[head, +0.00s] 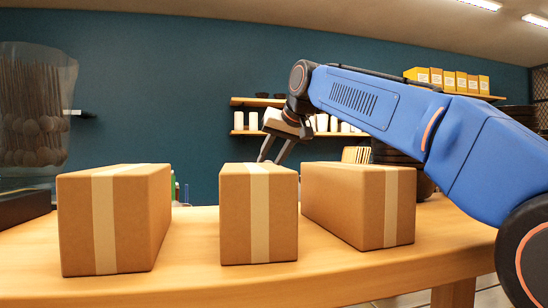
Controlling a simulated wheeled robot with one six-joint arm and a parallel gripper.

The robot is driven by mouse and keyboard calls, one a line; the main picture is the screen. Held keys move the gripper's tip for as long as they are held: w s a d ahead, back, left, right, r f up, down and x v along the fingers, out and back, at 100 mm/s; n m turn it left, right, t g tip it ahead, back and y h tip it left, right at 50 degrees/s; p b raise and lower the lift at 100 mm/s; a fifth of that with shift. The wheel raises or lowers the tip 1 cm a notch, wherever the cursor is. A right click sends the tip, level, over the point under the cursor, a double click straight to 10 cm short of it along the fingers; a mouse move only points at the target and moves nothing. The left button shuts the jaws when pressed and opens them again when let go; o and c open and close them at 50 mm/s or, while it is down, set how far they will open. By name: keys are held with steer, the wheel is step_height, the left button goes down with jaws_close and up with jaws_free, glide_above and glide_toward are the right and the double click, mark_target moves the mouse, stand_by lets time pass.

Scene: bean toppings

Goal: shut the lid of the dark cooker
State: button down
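My gripper (271,160) hangs from my blue arm, behind and above the middle box. Its two fingers point down and stand apart, with nothing seen between them. Their tips are at or just behind the box's top edge. I cannot make out a cooker or its lid for sure. A dark rounded thing (426,186) shows partly behind the right box, and a low black thing (22,207) is cut off at the left edge. I cannot tell whether either is the cooker.
Three taped cardboard boxes stand in a row on the wooden table: left (112,220), middle (258,215) and right (360,205). They hide much of the table behind. A clear container (38,105) stands at left. Wall shelves (258,102) hold small items. The front table strip is clear.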

steer(key=shift+w+a+f, duration=0.2)
steer(key=shift+w+f, duration=0.05)
steer(key=shift+w, duration=0.3)
steer(key=shift+w+a+f, duration=0.2)
steer(key=shift+w, duration=0.35)
steer(key=c, duration=1.4)
jaws_free()
steer(key=shift+a, duration=0.15)
steer(key=shift+o, duration=0.2)
steer(key=v, duration=1.7)
steer(key=shift+d, duration=0.2)
steer(key=shift+s+r, duration=0.1)
